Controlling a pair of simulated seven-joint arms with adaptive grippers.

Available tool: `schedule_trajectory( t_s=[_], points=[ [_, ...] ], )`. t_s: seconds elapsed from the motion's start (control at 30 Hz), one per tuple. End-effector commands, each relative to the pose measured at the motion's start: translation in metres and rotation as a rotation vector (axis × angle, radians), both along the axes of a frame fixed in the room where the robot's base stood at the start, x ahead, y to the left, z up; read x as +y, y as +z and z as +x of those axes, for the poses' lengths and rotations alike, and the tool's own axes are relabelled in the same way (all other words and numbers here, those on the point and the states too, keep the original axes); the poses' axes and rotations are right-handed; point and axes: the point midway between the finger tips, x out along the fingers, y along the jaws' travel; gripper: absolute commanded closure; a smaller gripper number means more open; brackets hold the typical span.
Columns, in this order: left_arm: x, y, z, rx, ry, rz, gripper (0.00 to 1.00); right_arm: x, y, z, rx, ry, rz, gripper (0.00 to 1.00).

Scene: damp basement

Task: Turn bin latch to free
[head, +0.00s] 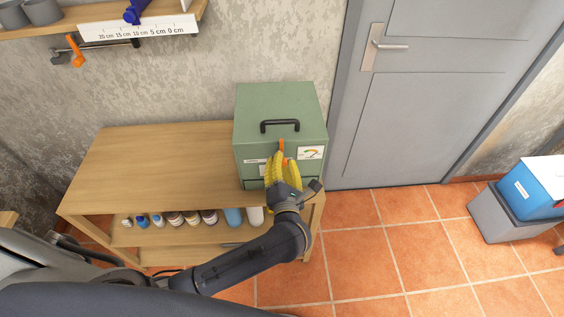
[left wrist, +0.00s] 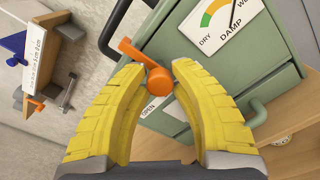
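The green bin (head: 280,107) stands on the right end of the wooden bench, with a black handle on its lid. Its orange latch (head: 281,145) is on the front face, partly hidden by my left gripper (head: 279,160) in the head view. In the left wrist view, the yellow fingers of my left gripper (left wrist: 160,68) are on both sides of the round end of the orange latch (left wrist: 159,82) and appear to touch it. The latch's lever points to the upper left there. An "OPEN" label (left wrist: 149,107) shows beside the latch. My right gripper is not in view.
A damp dial (left wrist: 222,22) is on the bin's front. The wooden bench (head: 150,160) has a clear top left of the bin and several bottles on its lower shelf. A grey door (head: 430,100) is to the right. A grey crate (head: 502,213) with a blue box stands far right.

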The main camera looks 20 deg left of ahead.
Motion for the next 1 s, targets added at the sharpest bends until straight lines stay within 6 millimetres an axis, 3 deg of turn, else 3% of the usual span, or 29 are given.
schedule_trajectory(
  t_s=[0.17,0.63,1.0],
  points=[
    [0.0,0.0,-0.0001,0.0,0.0,0.0,1.0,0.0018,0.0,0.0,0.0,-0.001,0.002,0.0],
    [0.0002,-0.0004,-0.0002,-0.022,0.001,-0.059,1.0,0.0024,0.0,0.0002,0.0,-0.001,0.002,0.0],
    [-0.0002,-0.0005,-0.0003,-0.128,0.001,-0.339,1.0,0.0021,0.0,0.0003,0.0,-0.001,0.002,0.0]
  ],
)
